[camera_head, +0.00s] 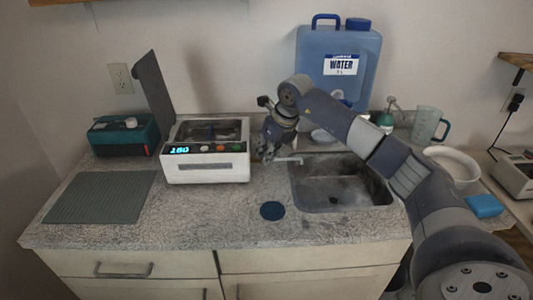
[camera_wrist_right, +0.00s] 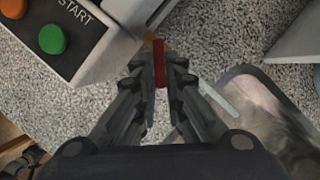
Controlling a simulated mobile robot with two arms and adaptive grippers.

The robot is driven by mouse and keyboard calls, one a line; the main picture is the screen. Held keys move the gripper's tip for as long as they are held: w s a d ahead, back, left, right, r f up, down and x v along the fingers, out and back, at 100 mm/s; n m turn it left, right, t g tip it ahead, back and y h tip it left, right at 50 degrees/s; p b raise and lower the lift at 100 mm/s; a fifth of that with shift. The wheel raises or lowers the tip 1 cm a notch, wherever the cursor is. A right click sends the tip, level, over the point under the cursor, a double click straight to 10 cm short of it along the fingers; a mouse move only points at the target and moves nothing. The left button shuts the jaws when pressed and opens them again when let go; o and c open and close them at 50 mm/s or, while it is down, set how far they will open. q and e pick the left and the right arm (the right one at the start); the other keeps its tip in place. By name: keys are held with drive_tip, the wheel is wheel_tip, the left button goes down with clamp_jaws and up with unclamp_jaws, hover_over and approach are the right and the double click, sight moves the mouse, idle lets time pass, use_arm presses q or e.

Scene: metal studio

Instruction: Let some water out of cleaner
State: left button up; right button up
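The white cleaner (camera_head: 207,168) stands on the counter with its grey lid (camera_head: 155,95) raised, and its display reads 180. My right gripper (camera_head: 268,155) is low beside the cleaner's right side. In the right wrist view, a narrow red handle (camera_wrist_right: 160,63) lies between my right gripper's fingertips (camera_wrist_right: 161,72), with a bit of brass at its far end. The fingers are drawn in close on both sides of the handle and look shut on it. The cleaner's front corner with its START button (camera_wrist_right: 53,39) shows there too. My left gripper is out of view.
The sink (camera_head: 340,190) is right of the cleaner, with a pale spout (camera_head: 288,161) at its left edge. A blue water container (camera_head: 338,65) stands behind. A grey mat (camera_head: 100,197) and a dark blue disc (camera_head: 272,210) lie on the counter.

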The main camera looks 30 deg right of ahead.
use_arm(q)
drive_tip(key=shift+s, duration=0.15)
use_arm(e)
drive_tip(key=shift+o, duration=0.2)
drive_tip(key=shift+r, duration=0.2)
drive_tip(key=v, duration=1.1)
drive_tip(key=shift+s+r, duration=0.3)
